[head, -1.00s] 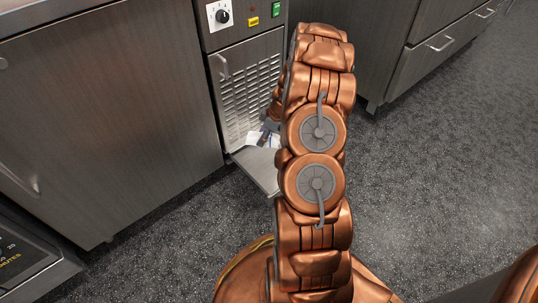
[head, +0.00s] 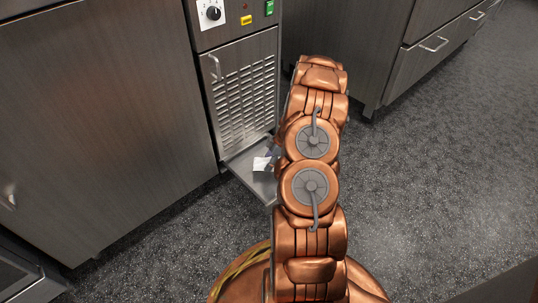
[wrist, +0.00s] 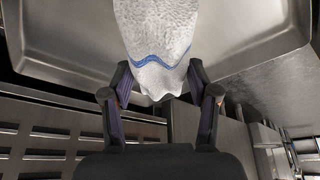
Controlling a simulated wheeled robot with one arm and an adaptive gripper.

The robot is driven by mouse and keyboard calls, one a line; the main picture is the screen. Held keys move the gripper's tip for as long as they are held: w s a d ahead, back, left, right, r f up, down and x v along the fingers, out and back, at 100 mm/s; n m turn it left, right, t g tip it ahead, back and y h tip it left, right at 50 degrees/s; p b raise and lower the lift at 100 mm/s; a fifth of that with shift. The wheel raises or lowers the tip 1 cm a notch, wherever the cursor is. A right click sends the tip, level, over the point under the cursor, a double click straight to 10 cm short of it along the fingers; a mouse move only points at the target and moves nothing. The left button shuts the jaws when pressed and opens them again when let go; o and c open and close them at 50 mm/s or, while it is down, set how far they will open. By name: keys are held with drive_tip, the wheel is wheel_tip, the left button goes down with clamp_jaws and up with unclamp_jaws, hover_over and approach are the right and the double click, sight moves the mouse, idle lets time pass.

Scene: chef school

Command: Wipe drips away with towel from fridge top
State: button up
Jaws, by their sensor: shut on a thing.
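A white towel with a blue stripe (wrist: 155,40) is between the fingers of my gripper (wrist: 160,76) in the wrist view. My gripper is shut on it, and its lower end hangs between the fingers. In the head view a small white part of the towel (head: 261,163) shows above the low metal shelf (head: 246,171), beside my arm. I cannot tell whether it touches the shelf. The rest of the towel and most of my gripper are hidden behind my arm there. I see no drips, and I cannot make out a fridge top.
A steel unit with a vented panel (head: 243,95) stands behind the shelf. A steel cabinet (head: 100,100) stands at the left and drawers (head: 432,45) stand at the right. The grey speckled floor (head: 430,180) is clear at the right.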

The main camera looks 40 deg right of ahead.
wheel_tip(320, 180, down, 4)
drive_tip(key=shift+r, duration=0.25)
drive_tip(key=shift+d+f, duration=0.15)
drive_tip(key=shift+d+p, duration=0.45)
drive_tip(key=shift+d, duration=0.05)
drive_tip(key=shift+c, duration=0.5)
drive_tip(key=shift+d+p, duration=1.15)
drive_tip(key=shift+d, duration=0.1)
drive_tip(key=shift+a+f, duration=0.3)
drive_tip(key=shift+f, duration=0.05)
drive_tip(key=a+b, duration=0.2)
drive_tip(key=shift+a+b, duration=0.2)
drive_tip(key=shift+b, duration=0.1)
drive_tip(key=r, duration=0.3)
drive_tip(key=shift+a+r, duration=0.2)
drive_tip(key=shift+a, duration=0.2)
drive_tip(key=shift+r+p, duration=0.35)
drive_tip(key=shift+r, duration=2.2)
